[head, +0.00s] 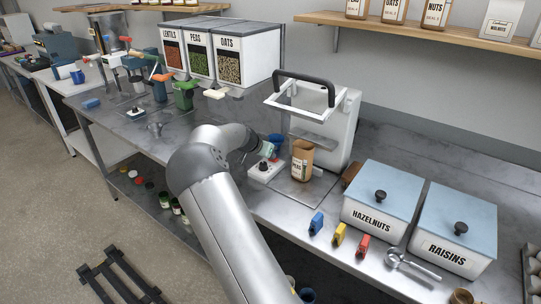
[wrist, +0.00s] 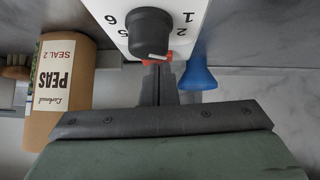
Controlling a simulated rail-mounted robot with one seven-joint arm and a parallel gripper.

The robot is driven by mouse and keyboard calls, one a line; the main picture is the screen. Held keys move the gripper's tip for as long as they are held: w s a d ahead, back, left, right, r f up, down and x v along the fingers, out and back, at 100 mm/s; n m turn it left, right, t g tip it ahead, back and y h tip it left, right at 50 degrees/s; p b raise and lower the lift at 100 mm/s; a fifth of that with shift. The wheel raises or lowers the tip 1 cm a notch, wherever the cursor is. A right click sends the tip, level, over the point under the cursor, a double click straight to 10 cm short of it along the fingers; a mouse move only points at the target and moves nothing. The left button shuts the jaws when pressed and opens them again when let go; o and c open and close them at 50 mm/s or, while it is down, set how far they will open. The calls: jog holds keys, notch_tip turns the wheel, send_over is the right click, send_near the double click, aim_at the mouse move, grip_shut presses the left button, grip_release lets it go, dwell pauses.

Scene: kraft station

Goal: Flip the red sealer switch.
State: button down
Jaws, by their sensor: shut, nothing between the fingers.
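The red sealer switch (wrist: 147,62) shows in the wrist view as small red patches at the edge of a white control box (wrist: 118,22), beside the black numbered dial (wrist: 150,32). My gripper's fingers (wrist: 159,68) are together and empty, with their tips right at the switch and covering much of it. I cannot tell whether they touch it or which way it is set. In the head view the control box (head: 258,176) sits on the steel bench, and my gripper (head: 266,153) is over it, partly hidden by my arm.
A kraft PEAS bag (head: 302,161) stands close beside the control box, in front of the white sealer (head: 336,130) with its black handle. A blue object (wrist: 198,72) is close to the fingers. Hazelnut (head: 380,203) and raisin bins (head: 452,234) and coloured clips are to the right.

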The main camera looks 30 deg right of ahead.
jog(key=r, duration=0.1)
jog(key=r+p, duration=0.1)
jog(key=r, duration=0.2)
jog(key=shift+w+a+r, duration=0.15)
jog(key=shift+w+r, duration=0.15)
jog(key=shift+r, duration=0.1)
jog(key=b+v, duration=0.2)
jog(key=v, duration=0.7)
jog(key=shift+a, duration=0.4)
jog(key=shift+f, duration=0.1)
